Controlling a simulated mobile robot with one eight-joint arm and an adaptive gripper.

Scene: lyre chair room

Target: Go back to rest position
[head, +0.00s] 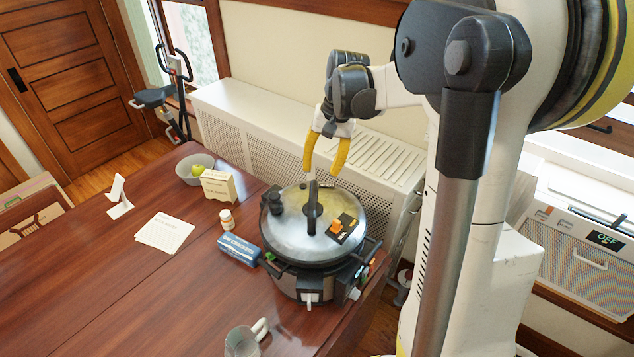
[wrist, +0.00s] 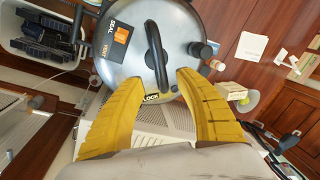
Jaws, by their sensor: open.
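My gripper (head: 324,168) has yellow fingers, spread apart and empty. In the head view it hangs just above and behind the lid handle of a steel pressure cooker (head: 290,250). The cooker stands on the wooden table (head: 90,270) near its right corner, with its lid (head: 285,232) on. In the wrist view the two fingers (wrist: 163,108) frame the near part of the lid, and the black lid handle (wrist: 156,57) lies beyond the fingertips. The fingers look apart from the handle.
Around the cooker are a blue box (head: 238,249), a white bottle (head: 227,219), a glass mug (head: 243,342) and papers (head: 165,232). A bowl (head: 192,168) with green fruit and a cream box (head: 218,186) stand farther back. A white radiator cover (head: 300,130) runs behind the table.

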